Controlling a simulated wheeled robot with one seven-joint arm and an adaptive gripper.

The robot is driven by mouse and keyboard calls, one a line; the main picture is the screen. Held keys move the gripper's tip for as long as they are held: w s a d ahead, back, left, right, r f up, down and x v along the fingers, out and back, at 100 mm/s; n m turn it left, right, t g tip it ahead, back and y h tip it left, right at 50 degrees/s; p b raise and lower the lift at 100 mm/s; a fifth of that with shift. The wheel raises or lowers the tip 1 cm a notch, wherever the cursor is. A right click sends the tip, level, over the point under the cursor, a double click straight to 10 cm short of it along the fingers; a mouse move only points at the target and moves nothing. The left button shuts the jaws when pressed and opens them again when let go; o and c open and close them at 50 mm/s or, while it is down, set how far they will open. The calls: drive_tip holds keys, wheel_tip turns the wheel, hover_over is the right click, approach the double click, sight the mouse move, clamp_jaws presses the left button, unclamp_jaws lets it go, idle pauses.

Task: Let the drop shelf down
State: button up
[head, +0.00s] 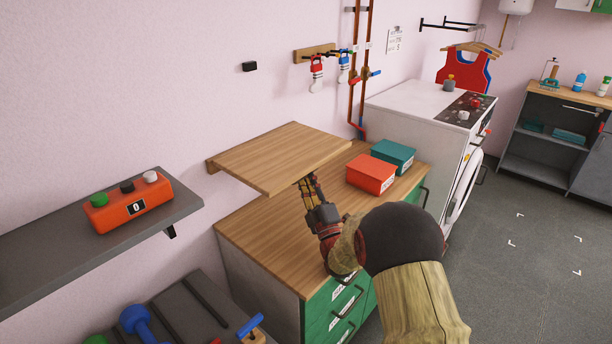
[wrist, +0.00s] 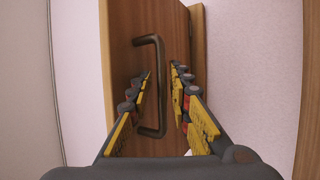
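The drop shelf (head: 282,152) is a light wooden board, standing out level from the wall above the wooden counter. My gripper (head: 307,182) is at the shelf's front edge, its tips partly hidden beneath the board. In the wrist view, the shelf (wrist: 125,60) fills the middle, with a dark bar handle (wrist: 161,60) on it. My gripper's yellow and black fingers (wrist: 161,72) are apart, on either side of the handle bar. A gap shows between bar and fingers; whether either finger touches it is unclear.
A red box (head: 371,175) and a teal box (head: 394,155) sit on the counter (head: 270,232) right of the shelf. A grey wall shelf (head: 50,243) with an orange button box (head: 128,205) is at left. A white washing machine (head: 420,110) stands beyond.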

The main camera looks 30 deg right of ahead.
drive_tip(key=shift+o, duration=0.6)
drive_tip(key=shift+r, duration=0.1)
drive_tip(key=v, duration=1.2)
drive_tip(key=shift+w, duration=0.1)
